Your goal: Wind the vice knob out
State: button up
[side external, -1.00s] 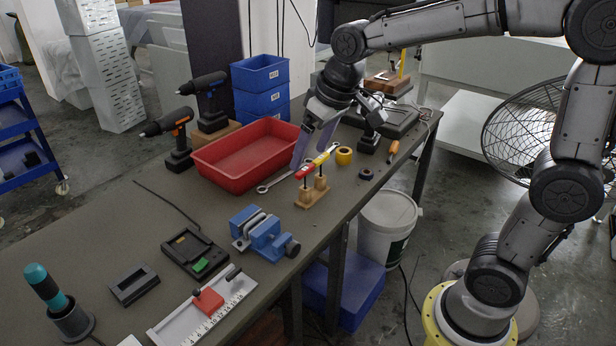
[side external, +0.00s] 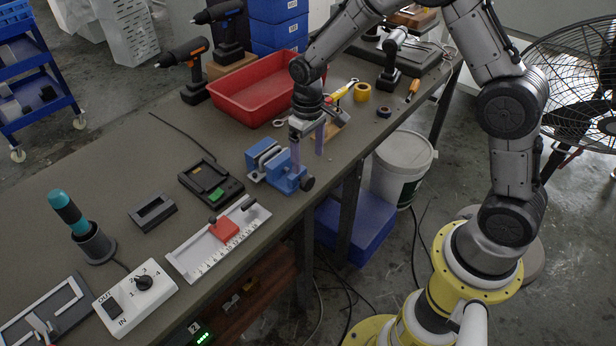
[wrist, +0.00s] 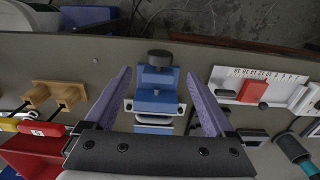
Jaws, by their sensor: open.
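The blue vice (side external: 270,164) stands near the front edge of the bench. Its dark round knob (side external: 307,184) faces that edge. In the wrist view the knob (wrist: 159,58) is near the middle top, in front of the vice body (wrist: 156,98). My gripper (side external: 308,162) points down above the knob end of the vice. Its two purple fingers are open and empty, and in the wrist view my gripper (wrist: 159,72) has one finger on each side of the vice and knob. I see no contact with the knob.
A wooden stand (side external: 328,138) with screwdrivers is just right of the vice. A black charger-like tray (side external: 211,184) and a white ruler tray (side external: 218,243) lie left. A red bin (side external: 258,88) is behind. The floor drops off beyond the bench edge.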

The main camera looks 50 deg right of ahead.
aim_at(306, 180)
notch_tip(306, 180, down, 8)
jog(key=shift+r, duration=0.1)
dwell(0.4)
jog(key=c, duration=1.4)
jog(key=shift+o, duration=0.2)
jog(key=shift+s+a+h, duration=0.1)
jog(key=shift+a+h, duration=0.1)
jog(key=shift+h, duration=0.45)
jog(key=shift+a+h, duration=0.15)
jog(key=shift+h, duration=0.5)
jog(key=shift+a+h, duration=0.1)
jog(key=shift+h, duration=1)
jog(key=o, duration=1.4)
jog(key=shift+c, duration=0.2)
